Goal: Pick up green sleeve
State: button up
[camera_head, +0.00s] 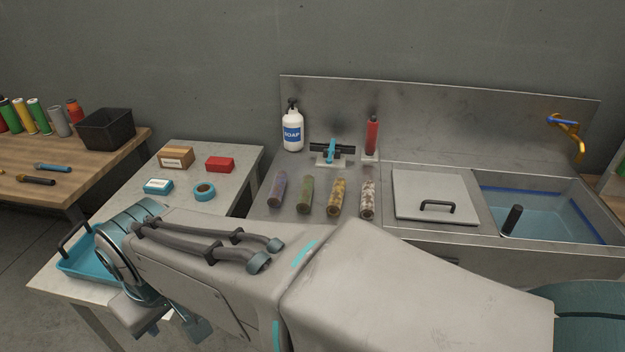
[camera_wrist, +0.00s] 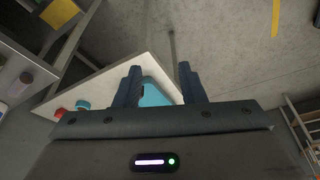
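A mottled white and brown sleeve (camera_head: 367,199) ends the row on the right. Green upright cylinders (camera_head: 18,115) also stand on the wooden table at far left. In the wrist view my gripper (camera_wrist: 160,67) is open, its two fingers apart with nothing between them. It points down over the pale side table and a blue tray (camera_wrist: 155,92), away from the sleeves. My arm hides most of the gripper in the head view.
The pale side table (camera_head: 225,178) carries a brown box (camera_head: 176,157), a red box (camera_head: 220,164), and blue tape (camera_head: 204,191). Behind the sleeves stand a soap bottle (camera_head: 292,133) and a red cylinder (camera_head: 372,135). A lidded panel (camera_head: 430,185) and water basin (camera_head: 540,205) are right.

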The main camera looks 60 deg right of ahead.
aim_at(305, 198)
jog(key=z, duration=0.9)
jog(key=i, duration=0.85)
jog(key=z, duration=0.75)
